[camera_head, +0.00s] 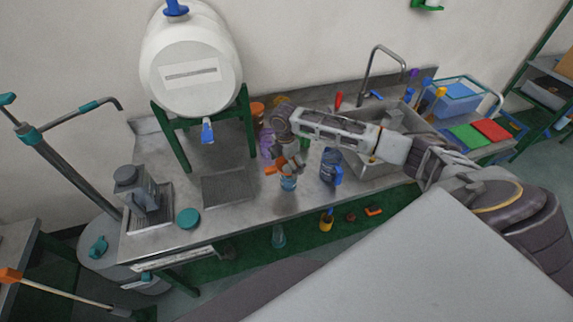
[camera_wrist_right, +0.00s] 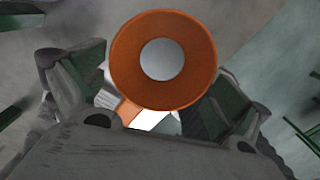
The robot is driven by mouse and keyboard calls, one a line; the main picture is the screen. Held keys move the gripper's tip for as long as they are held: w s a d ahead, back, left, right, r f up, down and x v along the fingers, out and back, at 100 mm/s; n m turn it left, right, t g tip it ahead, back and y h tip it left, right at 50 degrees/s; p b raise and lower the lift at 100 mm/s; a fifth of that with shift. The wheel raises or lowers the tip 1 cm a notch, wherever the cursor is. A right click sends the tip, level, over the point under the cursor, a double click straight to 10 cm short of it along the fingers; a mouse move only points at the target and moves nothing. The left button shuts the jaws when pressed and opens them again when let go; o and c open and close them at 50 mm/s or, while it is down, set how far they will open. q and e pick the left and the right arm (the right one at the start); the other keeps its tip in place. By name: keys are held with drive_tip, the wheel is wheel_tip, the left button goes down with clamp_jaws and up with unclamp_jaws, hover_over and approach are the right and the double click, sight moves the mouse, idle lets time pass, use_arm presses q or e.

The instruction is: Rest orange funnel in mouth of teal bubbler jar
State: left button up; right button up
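The orange funnel (camera_wrist_right: 197,60) fills the middle of the right wrist view, its round mouth facing the camera with a pale grey circle at its centre. My right gripper flanks it and appears shut on it; the fingertips are partly hidden by the funnel. In the head view my right gripper (camera_head: 288,160) is over the metal counter, with orange showing on both sides of it. A small teal-blue jar (camera_head: 288,184) stands upright directly below, probably the bubbler jar. Whether the funnel touches its mouth cannot be told. My left gripper is not in view.
A blue jug (camera_head: 331,166) stands close to the right of the jar. A white barrel (camera_head: 190,65) on a green stand is behind left. A metal grate (camera_head: 228,188) and a teal disc (camera_head: 188,218) lie left. The counter's front edge is near the jar.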

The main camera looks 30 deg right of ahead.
drive_tip(key=shift+r, duration=0.6)
wheel_tip(320, 180, up, 11)
drive_tip(key=shift+a, duration=0.25)
drive_tip(key=shift+s+a+f, duration=0.1)
drive_tip(key=shift+f, duration=0.1)
idle(1.0)
